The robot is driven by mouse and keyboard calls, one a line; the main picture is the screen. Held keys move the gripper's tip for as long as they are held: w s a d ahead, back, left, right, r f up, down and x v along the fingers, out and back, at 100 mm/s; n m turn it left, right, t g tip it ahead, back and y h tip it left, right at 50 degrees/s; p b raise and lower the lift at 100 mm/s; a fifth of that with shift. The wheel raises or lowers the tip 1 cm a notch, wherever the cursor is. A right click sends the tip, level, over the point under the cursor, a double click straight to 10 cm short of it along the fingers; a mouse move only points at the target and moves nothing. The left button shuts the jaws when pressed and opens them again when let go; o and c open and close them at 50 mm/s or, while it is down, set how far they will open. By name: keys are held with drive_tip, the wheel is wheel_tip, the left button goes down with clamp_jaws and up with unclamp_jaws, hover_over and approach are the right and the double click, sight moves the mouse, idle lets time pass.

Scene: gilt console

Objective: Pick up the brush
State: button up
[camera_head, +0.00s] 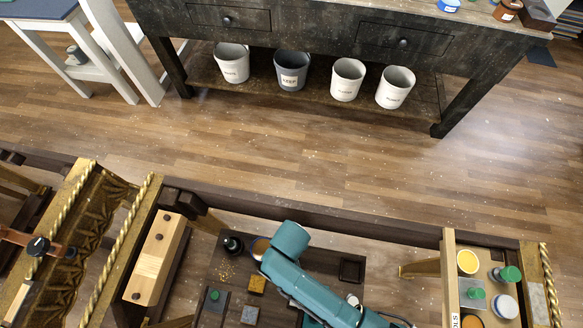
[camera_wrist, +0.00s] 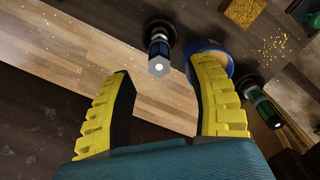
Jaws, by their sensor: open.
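My gripper (camera_wrist: 165,68) shows in the wrist view as two yellow ridged fingers, spread wide and empty. I cannot make out a clear brush in either view. In the head view my teal arm covers part of the dark work surface, and the gripper is not clearly visible there.
A dark bottle (camera_wrist: 262,103) with a green band stands right of the fingers; yellow grains (camera_wrist: 277,45) lie beyond. In the head view, a yellow block (camera_head: 257,284), grey block (camera_head: 250,314) and black tray (camera_head: 351,270) are around my arm. Paint pots (camera_head: 467,262) stand at the right.

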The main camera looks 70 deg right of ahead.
wheel_tip(320, 180, down, 5)
drive_tip(key=shift+r+b, duration=0.15)
drive_tip(key=shift+b, duration=0.5)
wheel_tip(320, 180, down, 5)
drive_tip(key=b, duration=0.3)
drive_tip(key=shift+d, duration=0.15)
clamp_jaws()
